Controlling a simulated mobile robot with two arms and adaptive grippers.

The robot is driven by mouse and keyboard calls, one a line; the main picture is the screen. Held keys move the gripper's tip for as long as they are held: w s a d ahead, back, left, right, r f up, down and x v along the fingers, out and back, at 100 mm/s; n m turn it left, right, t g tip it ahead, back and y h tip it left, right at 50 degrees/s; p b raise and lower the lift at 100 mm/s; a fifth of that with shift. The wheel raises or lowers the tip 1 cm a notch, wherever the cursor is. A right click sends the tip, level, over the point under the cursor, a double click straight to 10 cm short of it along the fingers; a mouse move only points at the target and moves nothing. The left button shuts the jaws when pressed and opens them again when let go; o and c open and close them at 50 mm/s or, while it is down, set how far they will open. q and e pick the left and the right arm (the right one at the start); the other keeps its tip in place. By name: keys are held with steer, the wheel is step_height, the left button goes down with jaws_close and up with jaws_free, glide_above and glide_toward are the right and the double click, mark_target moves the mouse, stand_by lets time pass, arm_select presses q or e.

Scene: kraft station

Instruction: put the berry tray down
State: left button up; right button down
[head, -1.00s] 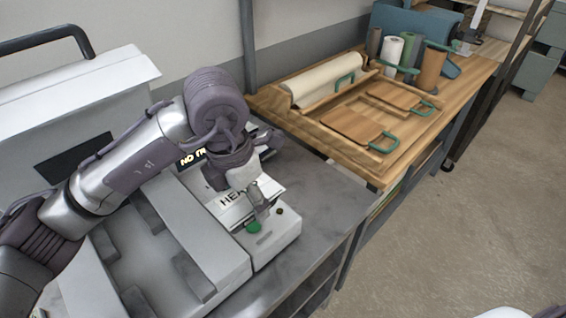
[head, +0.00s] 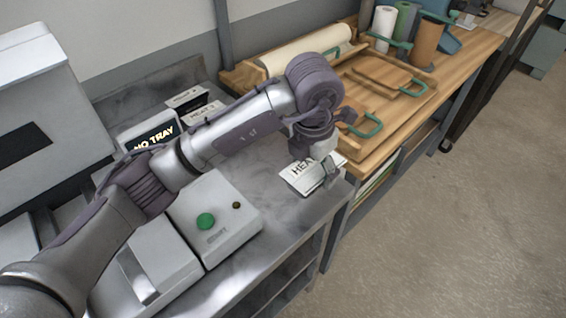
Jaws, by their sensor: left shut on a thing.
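My left gripper (head: 328,170) reaches in from the left over the right end of the grey metal table (head: 250,178). It is shut on a small white card-like block (head: 298,178) with dark lettering beginning "HEA". The fingers and wrist cover part of the block. I cannot tell whether the block touches the table top or hangs just above it. I make out no berries and nothing clearly a berry tray. My right gripper is out of view.
A white machine with a green button (head: 206,221) stands left of the gripper. A "NO TRAY" display (head: 152,136) and white labelled blocks (head: 186,98) are behind. A wooden bench (head: 398,122) with green-handled boards (head: 381,77) adjoins at right.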

arm_select(q)
steer(key=w+a+f, duration=0.2)
steer(key=w+a+f+p, duration=0.1)
steer(key=w+a+f, duration=0.1)
steer(key=a, duration=0.1)
steer(key=shift+w, duration=0.15)
step_height(320, 180, down, 4)
steer(key=shift+r+p, duration=0.15)
steer(key=shift+p, duration=0.8)
steer(key=shift+f, duration=0.3)
steer(key=o, duration=1.2)
steer(key=shift+o, duration=0.2)
